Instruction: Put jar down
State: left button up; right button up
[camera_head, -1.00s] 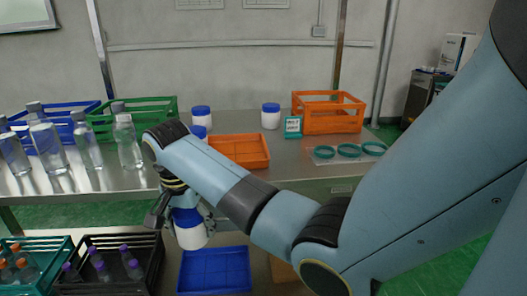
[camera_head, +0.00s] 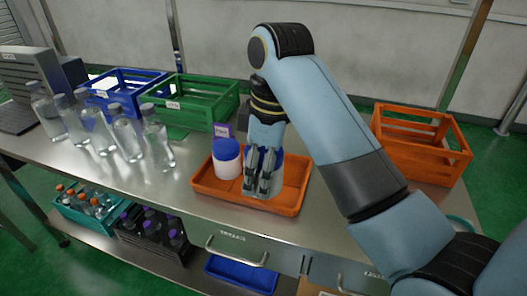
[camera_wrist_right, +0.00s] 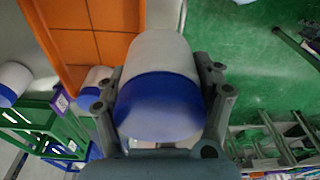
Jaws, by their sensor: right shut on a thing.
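My right gripper (camera_head: 264,182) points down over the right half of the shallow orange tray (camera_head: 205,187). It is shut on a white jar with a blue lid (camera_wrist_right: 158,105), which shows between the fingers in the right wrist view. In the head view this jar is mostly hidden behind the fingers. I cannot tell whether its base touches the tray floor. A second white jar with a blue lid (camera_head: 227,160) stands upright in the tray, just left of the gripper. My left gripper is not in view.
A small purple sign (camera_head: 222,131) stands behind the tray. Several clear bottles (camera_head: 157,143), a green crate (camera_head: 190,104) and a blue crate (camera_head: 128,88) are to the left. An orange crate (camera_head: 420,150) stands at right. Lower shelf crates (camera_head: 240,273) sit below the table.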

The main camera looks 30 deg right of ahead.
jog(key=shift+w+d+r+n, duration=0.1)
jog(key=shift+d+r+n, duration=0.05)
jog(key=shift+d+n, duration=0.15)
jog(key=w+d+f, duration=0.4)
jog(key=d, duration=0.1)
jog(key=w+d+f+b, duration=0.1)
jog(key=w+d+f, duration=0.1)
jog(key=d, duration=0.1)
jog(key=shift+w, duration=0.2)
jog(key=shift+w+d+f, duration=0.2)
jog(key=shift+w, duration=0.05)
jog(key=shift+d+f, duration=0.1)
jog(key=shift+f, duration=0.2)
notch_tip(320, 180, down, 3)
jog(key=shift+f, duration=0.2)
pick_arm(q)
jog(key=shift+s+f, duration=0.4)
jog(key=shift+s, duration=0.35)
pick_arm(e)
jog(key=shift+f, duration=0.1)
